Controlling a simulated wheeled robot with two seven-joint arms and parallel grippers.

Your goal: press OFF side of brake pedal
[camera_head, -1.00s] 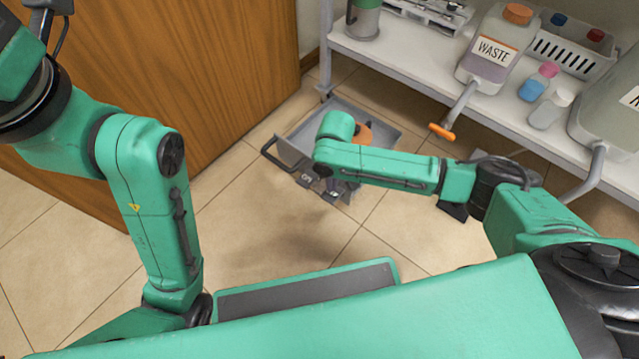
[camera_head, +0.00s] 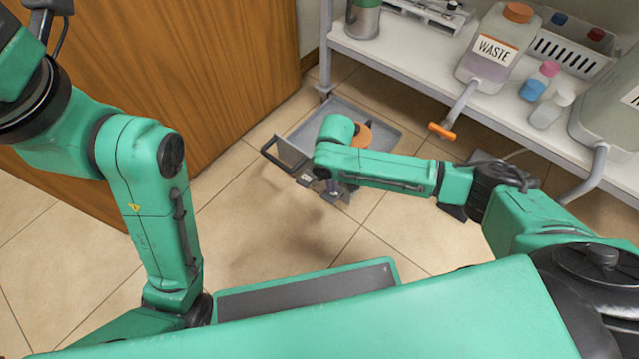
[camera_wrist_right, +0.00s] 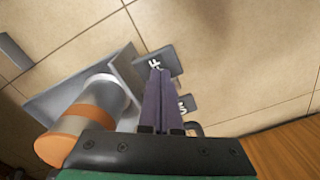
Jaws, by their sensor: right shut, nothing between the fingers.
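The brake pedal's OFF side is a dark grey pad (camera_wrist_right: 170,60) with white lettering, partly covered by my fingers in the right wrist view. The other pad (camera_wrist_right: 189,103) lies just right of the fingers, its lettering partly hidden. My right gripper (camera_wrist_right: 158,72) is shut and empty, pointing down, with its tips over the OFF pad. I cannot tell whether they touch it. In the head view the right gripper (camera_head: 331,190) is low beside the grey cart, and a pedal pad (camera_head: 304,180) shows left of it. My left gripper is out of view.
The grey cart (camera_head: 388,117) on the tiled floor holds a container with an orange lid (camera_wrist_right: 54,149). A white shelf (camera_head: 410,72) with a waste bottle (camera_head: 485,65) stands at the right. A wooden cabinet (camera_head: 200,60) stands at the left. The floor in front is clear.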

